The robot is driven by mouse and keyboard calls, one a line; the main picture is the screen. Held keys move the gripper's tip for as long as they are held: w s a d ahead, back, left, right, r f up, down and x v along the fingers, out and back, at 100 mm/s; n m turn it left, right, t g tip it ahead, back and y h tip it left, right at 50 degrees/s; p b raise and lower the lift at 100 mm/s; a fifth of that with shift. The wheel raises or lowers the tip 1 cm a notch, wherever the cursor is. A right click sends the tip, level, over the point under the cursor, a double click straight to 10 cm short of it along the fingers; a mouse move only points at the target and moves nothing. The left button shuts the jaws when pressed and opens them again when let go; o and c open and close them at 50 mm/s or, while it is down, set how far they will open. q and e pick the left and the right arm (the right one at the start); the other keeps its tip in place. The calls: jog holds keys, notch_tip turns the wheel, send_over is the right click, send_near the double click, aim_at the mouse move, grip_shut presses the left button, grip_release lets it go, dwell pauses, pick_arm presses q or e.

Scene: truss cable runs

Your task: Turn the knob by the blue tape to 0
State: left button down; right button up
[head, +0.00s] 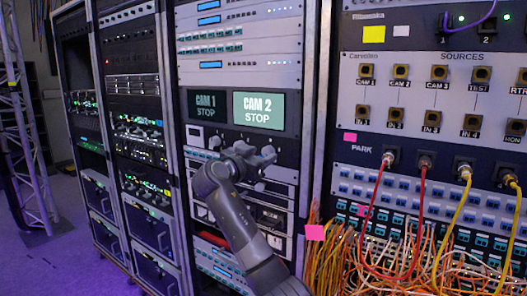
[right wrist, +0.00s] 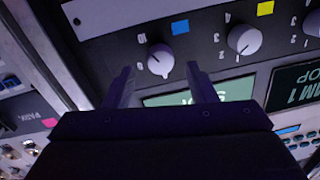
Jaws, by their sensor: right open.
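In the right wrist view, which looks upside down, a blue tape (right wrist: 180,27) is on a dark panel. A pale round knob (right wrist: 160,60) sits just beside it, with small white marks around it; its exact setting is too small to read surely. A second pale knob (right wrist: 244,39) is to the right, by a yellow tape (right wrist: 265,8). My right gripper (right wrist: 160,72) is open, its fingertips either side of the first knob, seemingly without touching it. My left gripper is not in view.
Above the gripper are the CAM 1 screen (head: 207,105) and the lit CAM 2 screen (head: 259,109), both reading STOP. To the right are a patch panel (head: 430,85) and a tangle of orange cables (head: 370,262). A pink note (head: 315,232) hangs beside the rack.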

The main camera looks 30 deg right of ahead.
aim_at(268, 152)
jog(key=shift+x, duration=1.2)
jog(key=c, duration=1)
jog(key=shift+o, duration=0.2)
jog(key=shift+a, duration=0.1)
